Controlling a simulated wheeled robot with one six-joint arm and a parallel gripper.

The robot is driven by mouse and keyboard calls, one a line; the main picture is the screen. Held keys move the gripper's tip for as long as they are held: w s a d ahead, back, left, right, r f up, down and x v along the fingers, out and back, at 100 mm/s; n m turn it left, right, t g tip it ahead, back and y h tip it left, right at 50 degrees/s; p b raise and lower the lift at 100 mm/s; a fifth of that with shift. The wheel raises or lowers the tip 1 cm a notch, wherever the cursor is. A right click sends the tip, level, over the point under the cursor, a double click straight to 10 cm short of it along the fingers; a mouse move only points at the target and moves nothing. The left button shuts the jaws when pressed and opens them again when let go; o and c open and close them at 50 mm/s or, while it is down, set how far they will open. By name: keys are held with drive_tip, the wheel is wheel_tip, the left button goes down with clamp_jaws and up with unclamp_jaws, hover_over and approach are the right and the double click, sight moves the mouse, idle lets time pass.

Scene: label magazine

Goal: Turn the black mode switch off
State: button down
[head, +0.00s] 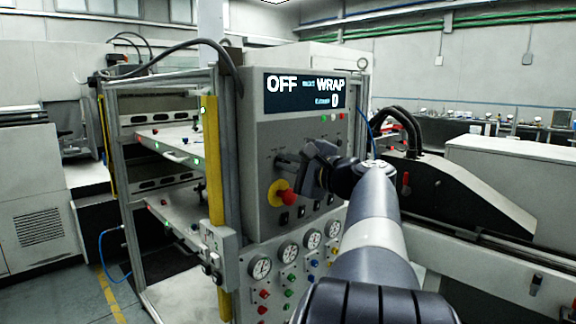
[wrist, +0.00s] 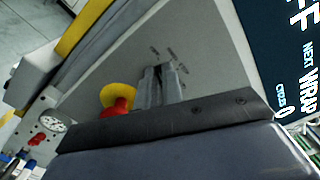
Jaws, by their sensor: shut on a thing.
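My gripper (head: 281,162) is at the front of the grey control panel (head: 258,135), below the display and just above the red knob. In the wrist view its two grey fingers (wrist: 161,72) meet the panel face close together, shut on the black mode switch. The switch is almost wholly hidden between the fingertips, so its exact angle cannot be told. Small printed marks (wrist: 172,55) show on the panel around the fingertips. The display (head: 305,93) reads "OFF" at left and "WRAP" at right, with a 0 below.
A red emergency knob on a yellow ring (head: 286,197) sits close below my gripper; it also shows in the wrist view (wrist: 117,105). Lower are dial gauges (head: 289,252) and coloured buttons. A yellow post (head: 212,160) and shelves (head: 170,140) stand left of the panel.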

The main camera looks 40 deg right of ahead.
drive_tip(key=c, duration=1.6)
unclamp_jaws()
drive_tip(key=shift+o, duration=0.2)
drive_tip(key=s, duration=1.1)
drive_tip(key=shift+d+b, duration=0.35)
drive_tip(key=shift+d, duration=0.05)
drive_tip(key=shift+w, duration=0.15)
drive_tip(key=w, duration=0.7)
drive_tip(key=w+p, duration=0.1)
drive_tip(key=w, duration=0.2)
drive_tip(key=shift+w+a, duration=0.35)
drive_tip(key=shift+a, duration=0.05)
